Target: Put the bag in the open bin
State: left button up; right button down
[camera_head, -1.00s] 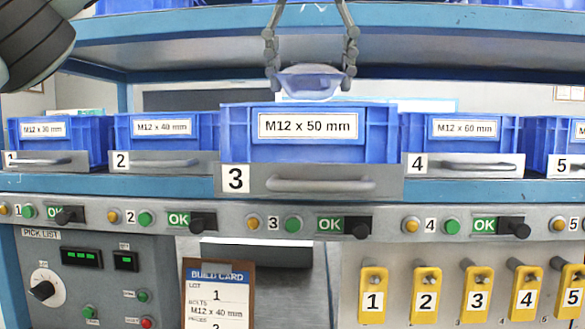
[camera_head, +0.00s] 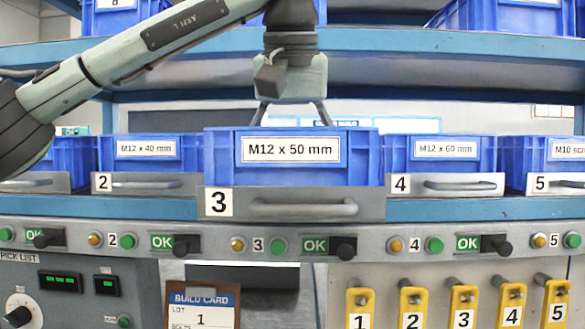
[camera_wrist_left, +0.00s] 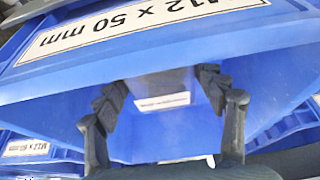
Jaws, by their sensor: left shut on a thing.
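The open bin is the blue M12 x 50 mm bin (camera_head: 225,155), number 3, standing farther forward than its neighbours. My left gripper (camera_head: 290,112) points down over it, and its fingertips are hidden behind the bin's front wall in the head view. In the left wrist view the gripper (camera_wrist_left: 162,98) is inside the blue bin (camera_wrist_left: 200,45) and shut on the bag (camera_wrist_left: 162,101). The bag is see-through with a white label, between the two dark fingers. Whether it touches the bin's floor I cannot tell. My right gripper is not in view.
The M12 x 40 mm bin (camera_head: 147,150) and the M12 x 60 mm bin (camera_head: 446,151) stand close on either side. An upper blue shelf (camera_head: 420,72) runs behind my left arm. Buttons, knobs and yellow numbered tags (camera_head: 411,302) are below.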

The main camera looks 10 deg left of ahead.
pick_arm(q)
jog(key=shift+f, duration=0.15)
jog(key=o, duration=1.7)
jog(key=v, duration=1.2)
jog(key=shift+w, duration=0.1)
